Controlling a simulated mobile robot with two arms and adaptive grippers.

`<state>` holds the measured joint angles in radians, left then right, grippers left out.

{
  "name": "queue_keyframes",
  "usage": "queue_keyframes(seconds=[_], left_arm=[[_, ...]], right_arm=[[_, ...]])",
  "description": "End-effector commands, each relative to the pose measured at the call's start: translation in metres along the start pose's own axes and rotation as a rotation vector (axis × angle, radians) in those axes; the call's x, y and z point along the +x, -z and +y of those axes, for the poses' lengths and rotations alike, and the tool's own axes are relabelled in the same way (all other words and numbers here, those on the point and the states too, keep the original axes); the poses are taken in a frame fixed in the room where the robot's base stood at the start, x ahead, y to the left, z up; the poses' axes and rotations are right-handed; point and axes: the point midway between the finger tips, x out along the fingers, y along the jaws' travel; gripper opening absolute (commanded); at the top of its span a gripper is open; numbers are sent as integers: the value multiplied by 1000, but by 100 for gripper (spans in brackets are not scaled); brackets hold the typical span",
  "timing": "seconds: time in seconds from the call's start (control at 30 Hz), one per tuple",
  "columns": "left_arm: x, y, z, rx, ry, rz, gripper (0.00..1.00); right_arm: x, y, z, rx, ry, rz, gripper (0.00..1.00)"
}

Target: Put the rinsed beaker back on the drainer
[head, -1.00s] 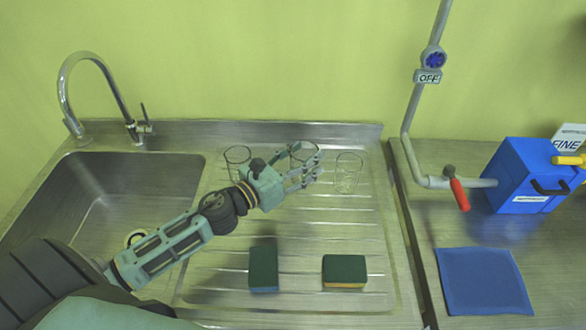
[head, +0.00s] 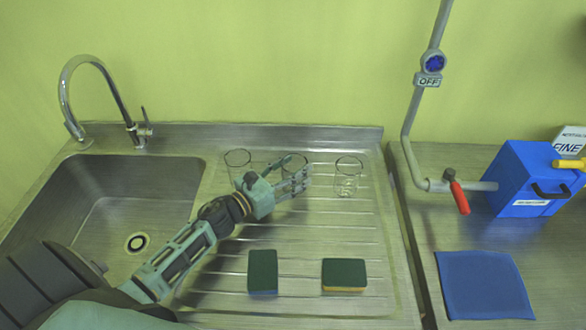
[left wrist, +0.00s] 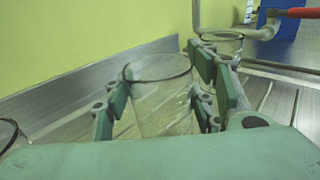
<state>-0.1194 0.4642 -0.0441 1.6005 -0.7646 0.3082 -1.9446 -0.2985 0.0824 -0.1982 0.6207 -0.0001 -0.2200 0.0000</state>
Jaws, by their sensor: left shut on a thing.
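My left gripper (head: 293,184) is shut on a clear glass beaker (head: 293,161), over the back part of the ribbed steel drainer (head: 335,232). In the left wrist view the held beaker (left wrist: 160,95) looks upright between the green finger pads. The fingers hide its lower part in the head view, and I cannot tell whether its base touches the drainer. One beaker (head: 237,160) stands to its left and another (head: 348,178) to its right, both on the drainer. My right gripper is not in view.
Two green sponges (head: 263,272) (head: 343,274) lie at the drainer's front. The sink basin (head: 110,205) with its tap (head: 100,80) is at the left. A blue cloth (head: 484,287), a blue box (head: 530,180) and a pipe with a red-handled valve (head: 457,192) are at the right.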

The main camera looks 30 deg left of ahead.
Motion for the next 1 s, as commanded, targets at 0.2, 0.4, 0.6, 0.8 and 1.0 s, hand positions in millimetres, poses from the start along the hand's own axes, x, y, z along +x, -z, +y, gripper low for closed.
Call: queue_keyframes(seconds=[0.2,0.4,0.6,0.8,1.0], left_arm=[[0,2,0,0,0,1,65],[0,2,0,0,0,1,71],[0,0,0,0,0,1,71],[-19,4,0,0,0,5,71],[-60,4,-1,0,1,4,71]], right_arm=[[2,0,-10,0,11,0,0],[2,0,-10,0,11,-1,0],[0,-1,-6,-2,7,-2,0],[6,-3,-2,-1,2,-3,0],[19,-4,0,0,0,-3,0]])
